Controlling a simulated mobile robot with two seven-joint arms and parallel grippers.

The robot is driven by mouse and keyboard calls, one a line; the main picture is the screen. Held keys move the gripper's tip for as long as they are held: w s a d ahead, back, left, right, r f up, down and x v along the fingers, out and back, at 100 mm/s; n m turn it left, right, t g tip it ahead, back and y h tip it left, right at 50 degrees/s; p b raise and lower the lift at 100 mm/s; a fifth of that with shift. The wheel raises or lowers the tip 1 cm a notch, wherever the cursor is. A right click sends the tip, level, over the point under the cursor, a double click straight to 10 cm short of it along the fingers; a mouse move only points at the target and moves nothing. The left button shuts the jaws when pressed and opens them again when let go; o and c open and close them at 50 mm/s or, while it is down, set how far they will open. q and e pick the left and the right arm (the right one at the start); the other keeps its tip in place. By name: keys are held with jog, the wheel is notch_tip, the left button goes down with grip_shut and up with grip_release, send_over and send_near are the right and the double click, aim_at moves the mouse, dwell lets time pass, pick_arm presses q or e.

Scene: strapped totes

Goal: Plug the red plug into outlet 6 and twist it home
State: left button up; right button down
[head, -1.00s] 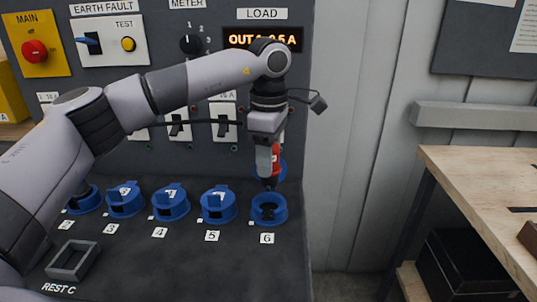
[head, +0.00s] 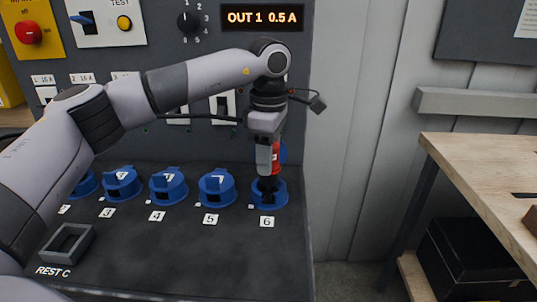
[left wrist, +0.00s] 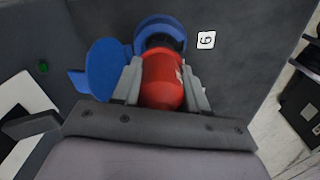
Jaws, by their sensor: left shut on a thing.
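My left gripper (head: 266,160) is shut on the red plug (head: 276,158) and holds it upright over outlet 6 (head: 283,196), the rightmost blue socket. The plug's dark lower end is at the mouth of the outlet; how deep it sits I cannot tell. In the left wrist view my left gripper (left wrist: 163,84) has a finger on each side of the red plug (left wrist: 162,70). The plug's far end overlaps the blue ring of outlet 6 (left wrist: 160,22), and its lid (left wrist: 108,70) stands open beside it. My right gripper is not in view.
Outlet 5 (head: 217,190) and several other blue lidded outlets stand in a row to the left. An empty square holder (head: 66,243) marked REST C is at the front left. The display (head: 262,18) reads OUT 1 0.5 A. A wooden bench (head: 480,170) stands to the right.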

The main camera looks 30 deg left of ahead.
pick_arm(q)
jog(key=shift+f+b, duration=1.1)
jog(key=shift+f, duration=0.95)
dwell(0.7)
jog(key=shift+r+m+p, duration=0.1)
jog(key=shift+m+p, duration=0.2)
jog(key=shift+m, duration=0.2)
jog(key=shift+m+p, duration=0.3)
jog(key=shift+m, duration=0.7)
jog(key=shift+m+p, duration=0.3)
jog(key=shift+m, duration=1.1)
grip_shut()
